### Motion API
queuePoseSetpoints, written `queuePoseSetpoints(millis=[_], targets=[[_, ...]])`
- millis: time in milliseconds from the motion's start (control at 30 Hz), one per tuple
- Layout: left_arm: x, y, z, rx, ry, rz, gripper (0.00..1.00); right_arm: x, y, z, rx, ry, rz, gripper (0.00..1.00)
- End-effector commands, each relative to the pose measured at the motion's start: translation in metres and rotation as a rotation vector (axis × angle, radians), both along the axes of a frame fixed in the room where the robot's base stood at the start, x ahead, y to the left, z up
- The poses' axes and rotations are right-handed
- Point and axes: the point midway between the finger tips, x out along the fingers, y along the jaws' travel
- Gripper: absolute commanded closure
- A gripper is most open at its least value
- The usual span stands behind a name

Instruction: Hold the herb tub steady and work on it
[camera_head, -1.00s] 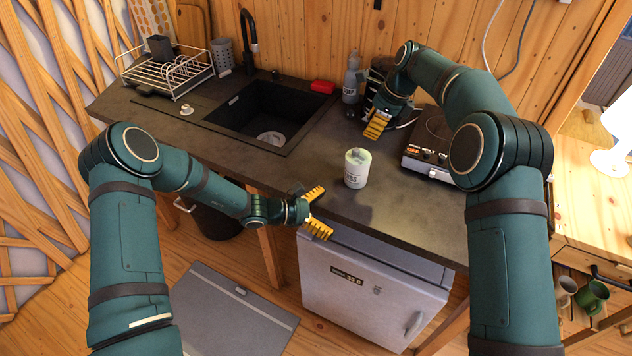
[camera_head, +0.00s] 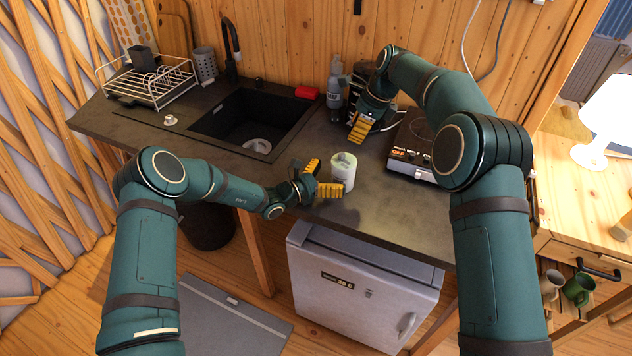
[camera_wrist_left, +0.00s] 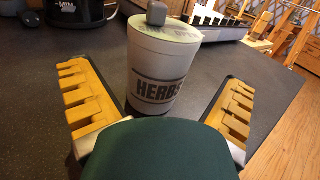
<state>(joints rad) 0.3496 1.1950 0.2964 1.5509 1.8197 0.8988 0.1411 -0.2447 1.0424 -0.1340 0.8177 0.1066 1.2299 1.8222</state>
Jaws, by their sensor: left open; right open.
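The herb tub (camera_head: 343,172) is a pale cylinder with a light green lid, standing upright on the dark counter. In the left wrist view the tub (camera_wrist_left: 160,68) shows a "HERBS" label and a grey block-like knob (camera_wrist_left: 156,13) on its lid. My left gripper (camera_head: 328,179) is open just in front of the tub, its yellow fingers spread to either side of the near space; the tub stands just beyond and between the finger tips. I cannot tell whether they touch it. My right gripper (camera_head: 359,127) is open and empty above the counter, behind the tub near the bottle.
A hob (camera_head: 412,150) stands right of the tub, and a bottle (camera_head: 336,92) stands at the back. The sink (camera_head: 215,122), a red item (camera_head: 306,92) and a dish rack (camera_head: 150,85) are to the left. The counter's front edge is close to my left gripper.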

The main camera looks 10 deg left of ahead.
Motion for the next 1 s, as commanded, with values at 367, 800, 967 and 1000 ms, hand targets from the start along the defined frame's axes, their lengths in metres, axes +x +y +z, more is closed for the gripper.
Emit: queuePoseSetpoints(millis=[367, 800, 967, 1000], targets=[[0.026, -0.035, 0.0, 0.001, -0.001, -0.001, 0.0, 0.0, 0.0, 0.0, 0.0, 0.0, 0.0, 0.54], [0.028, -0.036, 0.0, 0.001, 0.001, 0.0, 0.32, 0.0, 0.0, 0.0, 0.0, 0.0, 0.0, 0.54], [0.028, -0.036, 0.0, 0.001, 0.0, 0.0, 0.66, 0.0, 0.0, 0.0, 0.0, 0.0, 0.0, 0.54], [0.028, -0.036, 0.0, 0.001, 0.0, 0.0, 0.66, 0.0, 0.0, 0.0, 0.0, 0.0, 0.0, 0.54]])
